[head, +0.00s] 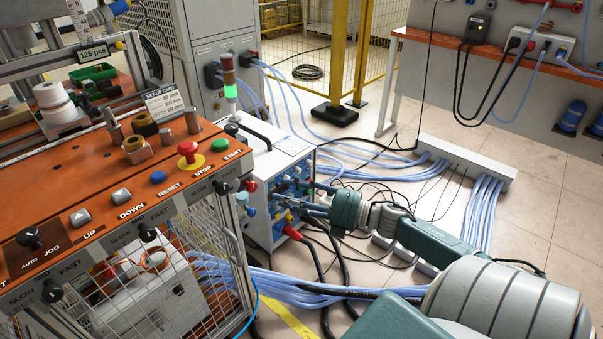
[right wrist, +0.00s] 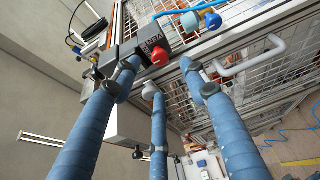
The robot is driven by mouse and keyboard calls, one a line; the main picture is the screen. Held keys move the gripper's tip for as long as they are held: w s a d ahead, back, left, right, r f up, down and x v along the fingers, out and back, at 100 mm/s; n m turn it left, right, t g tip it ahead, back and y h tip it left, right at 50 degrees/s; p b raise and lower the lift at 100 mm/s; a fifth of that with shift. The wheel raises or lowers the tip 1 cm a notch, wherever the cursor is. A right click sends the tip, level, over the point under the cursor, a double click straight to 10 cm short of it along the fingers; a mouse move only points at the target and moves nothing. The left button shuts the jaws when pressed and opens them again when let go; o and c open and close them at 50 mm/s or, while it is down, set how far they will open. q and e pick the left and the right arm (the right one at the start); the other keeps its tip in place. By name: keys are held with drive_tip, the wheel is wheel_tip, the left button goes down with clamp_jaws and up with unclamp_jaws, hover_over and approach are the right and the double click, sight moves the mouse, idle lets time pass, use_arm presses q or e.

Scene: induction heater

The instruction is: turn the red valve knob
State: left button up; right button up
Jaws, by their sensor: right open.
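A red knob (right wrist: 160,57) shows in the right wrist view, on a dark grey block with lettering. My right gripper (right wrist: 156,78) is open, its blue-grey fingers spread on both sides of the knob with their tips near it. I cannot tell whether a finger touches it. In the head view my right gripper (head: 308,205) reaches from the right to the front of a white cabinet (head: 262,228) crowded with small fittings. A red part (head: 251,186) shows there at the front's left edge; I cannot tell whether it is the same knob. My left gripper is not in view.
An orange control panel (head: 120,215) with buttons and a wire-mesh cage (head: 215,240) stands close on the left. Blue hoses (head: 300,287) run below my right arm.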

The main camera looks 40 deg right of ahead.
drive_tip(key=v, duration=0.4)
drive_tip(key=shift+d, duration=0.1)
idle(0.4)
